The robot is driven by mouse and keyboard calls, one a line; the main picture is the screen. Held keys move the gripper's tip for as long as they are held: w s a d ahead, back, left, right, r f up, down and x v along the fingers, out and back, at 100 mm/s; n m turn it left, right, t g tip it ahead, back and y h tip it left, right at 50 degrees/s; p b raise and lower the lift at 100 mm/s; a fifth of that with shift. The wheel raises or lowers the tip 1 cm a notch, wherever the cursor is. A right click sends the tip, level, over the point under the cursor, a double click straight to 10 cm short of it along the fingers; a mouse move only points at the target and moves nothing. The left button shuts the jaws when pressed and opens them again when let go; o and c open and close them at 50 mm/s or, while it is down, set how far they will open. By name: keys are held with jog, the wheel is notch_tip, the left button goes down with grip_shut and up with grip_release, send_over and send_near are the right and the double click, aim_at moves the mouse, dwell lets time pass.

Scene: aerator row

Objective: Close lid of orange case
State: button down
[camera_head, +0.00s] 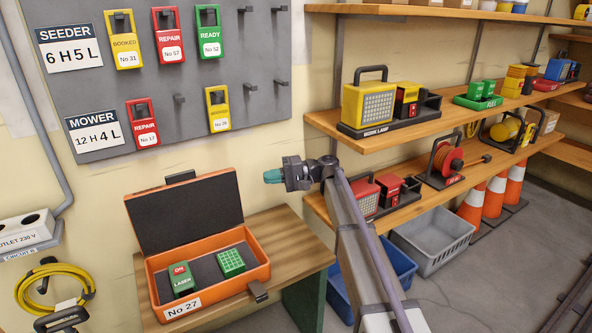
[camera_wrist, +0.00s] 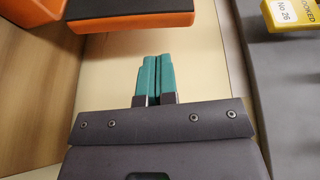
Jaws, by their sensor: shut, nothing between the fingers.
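The orange case (camera_head: 215,292) stands on a wooden bench with its dark-lined lid (camera_head: 185,213) open and upright at the back. A green laser unit (camera_head: 181,279) and a green gridded block (camera_head: 231,262) sit in the grey foam inside. My gripper (camera_head: 272,176) is to the right of the raised lid, about level with its top, and apart from it. In the wrist view my teal fingers (camera_wrist: 152,78) are together and empty. Orange parts of the case show at the top of that view, the lid (camera_wrist: 130,20) ahead of the fingertips and the case body (camera_wrist: 22,38) at left.
A grey pegboard (camera_head: 240,100) with coloured tags hangs on the wall above the case. Wooden shelves (camera_head: 460,155) with lamps and tools stand at right, with a blue bin (camera_head: 395,268) and a grey crate (camera_head: 432,240) below. The bench (camera_head: 290,238) is clear right of the case.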

jog(key=shift+y, duration=0.4)
jog(key=shift+w+a+r, duration=0.2)
jog(key=shift+w+a, duration=0.25)
jog(key=shift+a, duration=1.55)
jog(key=shift+w+a+r, duration=0.2)
jog(key=shift+w+a, duration=0.25)
jog(key=shift+a, duration=1.5)
jog(key=shift+w+a+r, duration=0.2)
jog(key=shift+w+a, duration=0.25)
jog(key=shift+a, duration=1.55)
jog(key=shift+s+d+f+b, duration=0.1)
jog(key=shift+s+d, duration=0.5)
jog(key=shift+s, duration=0.5)
jog(key=shift+s+d+f+b, duration=0.15)
jog(key=shift+s+d, duration=0.4)
jog(key=shift+s, duration=0.6)
jog(key=shift+s+d+f+b, duration=0.1)
jog(key=shift+s+d, duration=0.5)
jog(key=shift+s, duration=0.5)
jog(key=s+d+r+p, duration=0.2)
jog(key=s+r+p, duration=0.2)
jog(key=r+p, duration=0.3)
jog(key=shift+s+d, duration=0.15)
jog(key=shift+s, duration=0.05)
